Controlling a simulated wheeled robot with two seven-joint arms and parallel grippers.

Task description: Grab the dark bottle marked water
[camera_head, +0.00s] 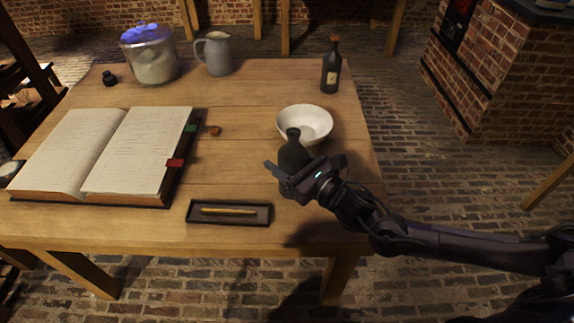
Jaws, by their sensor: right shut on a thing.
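A dark grey bottle (293,155) with a narrow neck stands upright near the table's right front part. My right gripper (290,180) reaches in from the right and is shut on its body, hiding its lower right side. No marking on this bottle is visible from here. A second dark bottle (331,74) with a brown stopper and a pale label stands at the table's back right. Its label is too small to read. My left gripper is out of view.
A white bowl (306,121) sits just behind the held bottle. A black tray (258,215) with a gold pen is at the front, left of the gripper. An open book (130,150), a grey jug (217,55) and a glass jar (153,63) stand further left on the wooden table.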

